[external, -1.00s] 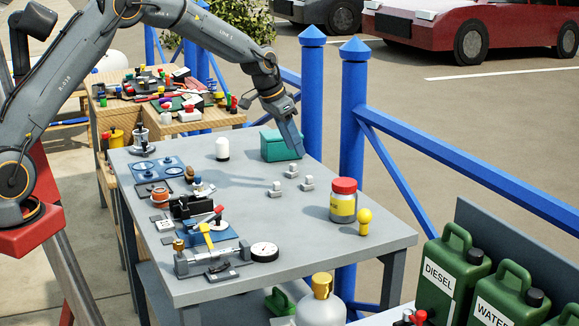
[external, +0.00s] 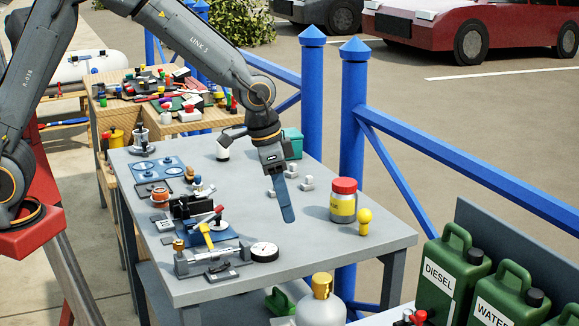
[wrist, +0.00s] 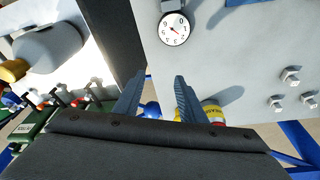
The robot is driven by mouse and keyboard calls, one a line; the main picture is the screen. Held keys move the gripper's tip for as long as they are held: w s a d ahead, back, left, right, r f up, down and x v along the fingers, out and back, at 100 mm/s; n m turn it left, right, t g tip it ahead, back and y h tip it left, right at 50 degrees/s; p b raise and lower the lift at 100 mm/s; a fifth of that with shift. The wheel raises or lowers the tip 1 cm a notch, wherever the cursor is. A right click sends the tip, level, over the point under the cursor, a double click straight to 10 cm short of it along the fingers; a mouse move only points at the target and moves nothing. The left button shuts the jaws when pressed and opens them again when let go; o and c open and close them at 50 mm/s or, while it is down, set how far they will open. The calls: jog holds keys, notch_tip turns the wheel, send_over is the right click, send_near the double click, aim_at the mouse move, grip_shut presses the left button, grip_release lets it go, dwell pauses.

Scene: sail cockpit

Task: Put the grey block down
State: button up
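I cannot single out one grey block for certain. Three small light-grey block-like pieces stand on the grey table right of its middle: a front one (external: 270,193), a right one (external: 307,184) and a rear one (external: 292,171). In the wrist view they lie at the right (wrist: 276,102), with raised hex-shaped tops. My gripper (external: 287,213) hangs above the table, in front of these pieces in the external view. In the wrist view my two blue-grey fingers (wrist: 160,98) are apart, with nothing seen held between them.
A red-lidded jar (external: 343,205) and a yellow knob (external: 365,217) stand right of my gripper. A dial gauge (external: 264,251) and tools lie at the front left. Blue posts (external: 353,120) edge the far side.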

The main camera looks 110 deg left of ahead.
jog(key=s+d+f+m, duration=0.2)
jog(key=s+d, duration=0.1)
jog(key=d, duration=1.2)
jog(key=s+d+f+m+g+h, duration=0.1)
jog(key=s+d+f+m, duration=0.1)
jog(key=s+d, duration=1.2)
jog(key=d+m, duration=0.1)
jog(key=d, duration=0.2)
jog(key=shift+f+g, duration=0.35)
jog(key=shift+g, duration=0.05)
jog(key=shift+w+a, duration=0.1)
jog(key=shift+w, duration=0.05)
